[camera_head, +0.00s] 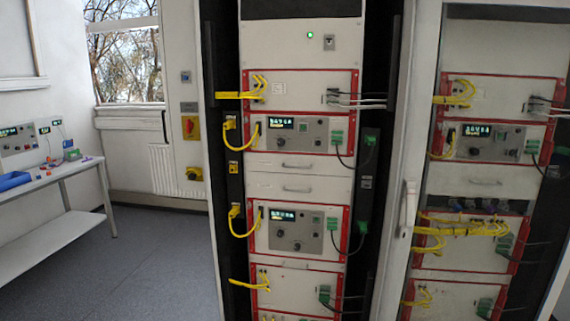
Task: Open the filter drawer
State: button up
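An open rack cabinet fills the middle of the head view. Between its two display modules sit two plain white drawer fronts, an upper one (277,165) and a lower one (270,187). Each has a small horizontal grey handle, and both look shut. I see no readable label telling which is the filter drawer. In the right cabinet, another plain front (460,183) with a handle sits under a display module. My gripper is not in view.
Yellow cables (237,228) loop along the left of the middle rack, and black cables with green plugs (364,230) hang at its right. A white door edge with a handle (408,205) separates the cabinets. A bench (50,180) stands left. Grey floor (150,265) is clear.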

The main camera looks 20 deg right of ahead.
aim_at(273, 162)
jog(key=u, duration=0.15)
jog(key=i, duration=1.6)
jog(key=u, duration=0.05)
